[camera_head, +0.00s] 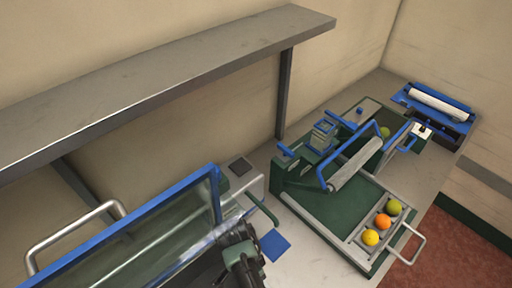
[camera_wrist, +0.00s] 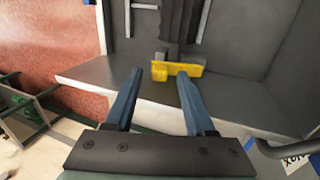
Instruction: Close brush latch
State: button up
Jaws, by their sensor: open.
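In the wrist view, my gripper (camera_wrist: 160,73) is open, with its two blue fingers apart. A yellow latch-like piece (camera_wrist: 188,69) sits beyond the fingertips on a grey panel (camera_wrist: 232,35). It lines up roughly with the gap between the fingers and is partly overlapped by the right fingertip. I cannot tell whether it touches the fingers, or whether it is the brush latch. Nothing is clearly held. In the head view, the yellow piece does not show. Dark parts of my arm (camera_head: 241,262) are at the bottom, beside the clear blue-framed cover (camera_head: 140,245).
A green sorting machine (camera_head: 330,205) with a blue-framed roller (camera_head: 355,165) stands right of centre. Its front tray holds a yellow ball (camera_head: 371,237), an orange (camera_head: 383,221) and a green ball (camera_head: 394,207). A white roller unit (camera_head: 437,102) stands at back right. A grey shelf (camera_head: 170,75) runs along the wall.

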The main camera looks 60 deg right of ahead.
jog(key=shift+s+a+f, duration=0.1)
jog(key=shift+s+f, duration=0.15)
jog(key=shift+f, duration=0.25)
jog(key=shift+c, duration=0.3)
grip_shut()
dwell(0.8)
